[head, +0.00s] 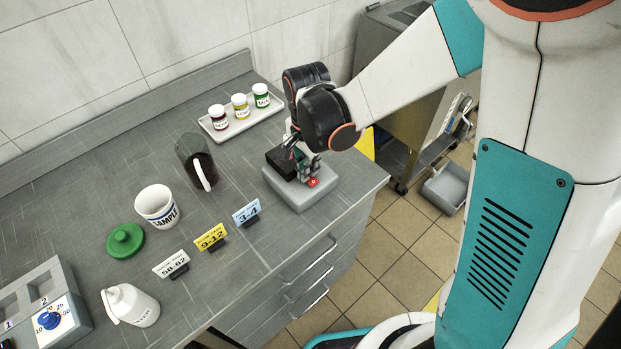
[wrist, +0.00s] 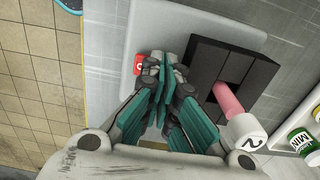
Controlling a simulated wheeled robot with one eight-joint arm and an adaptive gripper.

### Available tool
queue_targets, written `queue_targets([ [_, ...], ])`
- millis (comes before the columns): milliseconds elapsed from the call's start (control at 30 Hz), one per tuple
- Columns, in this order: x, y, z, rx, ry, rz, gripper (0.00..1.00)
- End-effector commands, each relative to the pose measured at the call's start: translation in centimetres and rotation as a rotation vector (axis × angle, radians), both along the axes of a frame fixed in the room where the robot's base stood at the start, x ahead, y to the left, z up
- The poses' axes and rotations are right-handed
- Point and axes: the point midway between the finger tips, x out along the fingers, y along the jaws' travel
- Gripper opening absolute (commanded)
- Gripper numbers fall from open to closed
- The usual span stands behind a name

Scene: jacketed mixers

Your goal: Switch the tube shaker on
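The tube shaker (head: 298,194) is a light grey box near the right end of the bench, with a black tube block (head: 281,161) on top. In the wrist view the shaker (wrist: 120,40) shows its black block (wrist: 222,66) and a pink tube (wrist: 228,98) with a white cap marked 2. A red switch (head: 313,182) with a white mark is on the shaker's top; it also shows in the wrist view (wrist: 139,64), partly hidden by a finger. My gripper (head: 308,168) points down, fingers together and empty, right beside the switch (wrist: 162,66). I cannot tell whether it touches.
A tray (head: 266,113) with three small capped jars stands behind the shaker. A dark jug (head: 194,160), a sample cup (head: 158,206), a green lid (head: 125,241), label cards (head: 211,237) and a white bottle (head: 131,306) stand to the left. The bench edge is close on the right.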

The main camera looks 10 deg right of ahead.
Motion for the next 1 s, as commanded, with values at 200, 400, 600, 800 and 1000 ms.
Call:
queue_targets([
  [200,-0.1,0.0,-0.2,-0.001,0.001,0.0,0.0],
  [400,-0.1,0.0,0.8,-0.001,0.001,0.0,0.0],
  [600,0.0,0.0,2.3,-0.001,0.001,0.0,0.0],
  [800,0.0,0.0,3.7,-0.001,0.001,0.0,0.0],
  [1000,-0.1,0.0,5.2,-0.001,0.001,0.0,0.0],
])
